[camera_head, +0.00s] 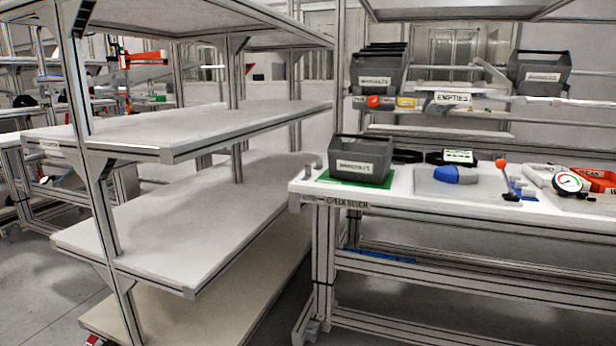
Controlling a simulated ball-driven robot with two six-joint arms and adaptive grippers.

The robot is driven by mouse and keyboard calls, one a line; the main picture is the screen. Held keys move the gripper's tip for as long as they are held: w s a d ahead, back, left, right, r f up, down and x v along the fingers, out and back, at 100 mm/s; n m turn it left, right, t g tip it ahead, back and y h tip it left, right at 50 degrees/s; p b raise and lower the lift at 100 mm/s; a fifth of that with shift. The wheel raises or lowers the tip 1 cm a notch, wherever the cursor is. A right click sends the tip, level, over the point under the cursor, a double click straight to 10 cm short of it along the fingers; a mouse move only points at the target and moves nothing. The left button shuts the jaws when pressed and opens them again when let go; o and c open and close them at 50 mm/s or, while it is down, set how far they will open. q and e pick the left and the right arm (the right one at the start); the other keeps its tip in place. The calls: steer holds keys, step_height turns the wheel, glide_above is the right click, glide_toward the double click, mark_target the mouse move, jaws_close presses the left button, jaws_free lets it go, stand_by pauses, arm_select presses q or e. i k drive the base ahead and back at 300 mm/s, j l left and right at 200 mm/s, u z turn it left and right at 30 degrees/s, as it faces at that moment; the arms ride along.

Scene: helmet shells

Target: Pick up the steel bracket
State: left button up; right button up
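I cannot make out a steel bracket for certain in the head view. A small grey piece (311,169) stands at the near left corner of the white workbench (400,196), left of a grey bin; it is too small to identify. The grey labelled bin (361,161) sits on a green mat (343,181). Neither of my grippers is in view, so I cannot tell whether they hold anything.
An empty white shelf rack (190,133) fills the left. The bench also carries a blue object (455,174), a red-knobbed lever (503,172) and a dial gauge (570,182). More bins (376,70) stand on the shelf behind. Bare floor (40,290) shows at lower left.

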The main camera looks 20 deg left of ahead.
mark_target(308, 168)
steer(key=i+j, duration=0.25)
steer(key=i, duration=0.15)
steer(key=i+j, duration=0.25)
steer(key=i, duration=0.15)
